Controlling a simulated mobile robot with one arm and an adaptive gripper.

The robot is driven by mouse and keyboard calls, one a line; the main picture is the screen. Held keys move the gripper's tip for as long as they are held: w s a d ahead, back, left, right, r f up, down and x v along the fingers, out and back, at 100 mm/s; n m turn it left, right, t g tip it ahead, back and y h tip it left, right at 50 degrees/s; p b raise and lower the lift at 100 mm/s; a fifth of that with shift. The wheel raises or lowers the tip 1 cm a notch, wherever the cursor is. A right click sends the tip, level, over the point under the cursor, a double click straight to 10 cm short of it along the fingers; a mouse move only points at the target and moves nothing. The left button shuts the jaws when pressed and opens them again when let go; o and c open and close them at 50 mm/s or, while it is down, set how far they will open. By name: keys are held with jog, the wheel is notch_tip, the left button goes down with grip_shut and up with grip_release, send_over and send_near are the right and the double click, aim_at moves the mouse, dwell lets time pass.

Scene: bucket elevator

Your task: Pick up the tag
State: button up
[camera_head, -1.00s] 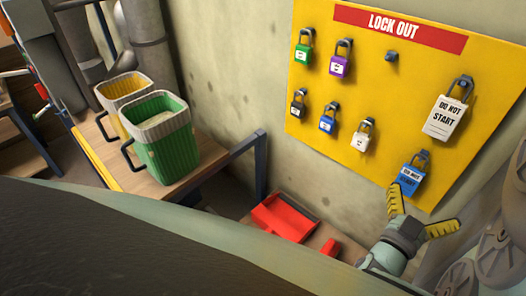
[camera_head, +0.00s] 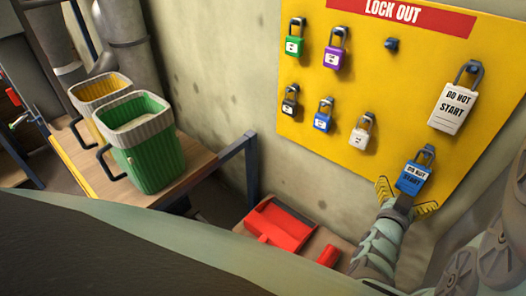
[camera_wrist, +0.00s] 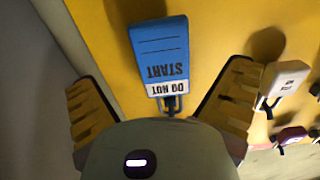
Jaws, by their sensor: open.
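A blue tag (camera_head: 413,180) marked DO NOT START hangs from a hook low on the yellow lockout board (camera_head: 400,100). A white tag (camera_head: 454,107) with the same words hangs above it and to the right. My gripper (camera_head: 405,198) is open just below the blue tag, one yellow finger to each side. In the wrist view the blue tag (camera_wrist: 160,50) shows upside down between and beyond the open fingers (camera_wrist: 162,85). The fingers do not appear to touch it.
Several padlocks hang on the board, among them a white one (camera_head: 361,131) left of the blue tag. A red dustpan (camera_head: 280,226) lies below the board. Green (camera_head: 145,155) and yellow (camera_head: 88,98) buckets stand on a wooden platform (camera_head: 190,165) at left.

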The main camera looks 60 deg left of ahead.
aim_at(411, 181)
jog(key=shift+r+x, duration=0.15)
jog(key=shift+x, duration=1.35)
jog(key=shift+r+x, duration=0.1)
jog(key=shift+x, duration=1.4)
jog(key=shift+s+a, duration=0.1)
jog(key=c, duration=1.3)
jog(key=shift+r, duration=0.1)
